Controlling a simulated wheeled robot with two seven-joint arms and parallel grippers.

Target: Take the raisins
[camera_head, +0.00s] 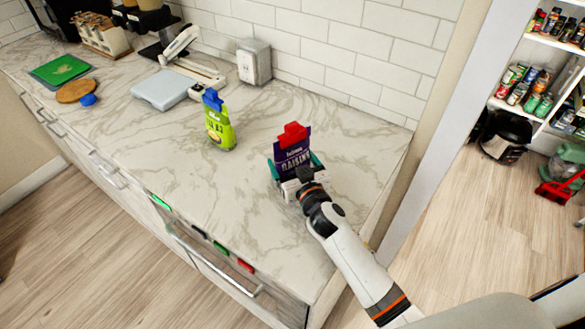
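The raisins bag (292,155) is dark purple with a red clip on top. It stands upright on the marble counter, near its right end. My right gripper (294,168) reaches it from the front right, with a teal finger at each side of the bag. Whether the fingers press on the bag or only stand around it, I cannot tell. The bag's lower part is hidden behind the gripper. My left gripper is not in view.
A green bag with a blue clip (218,122) stands to the left on the counter (180,180). Farther back are a grey-white scale-like device (165,88), a toaster (254,62) and a green board (60,70). A wall edge and pantry shelves (525,85) are at right.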

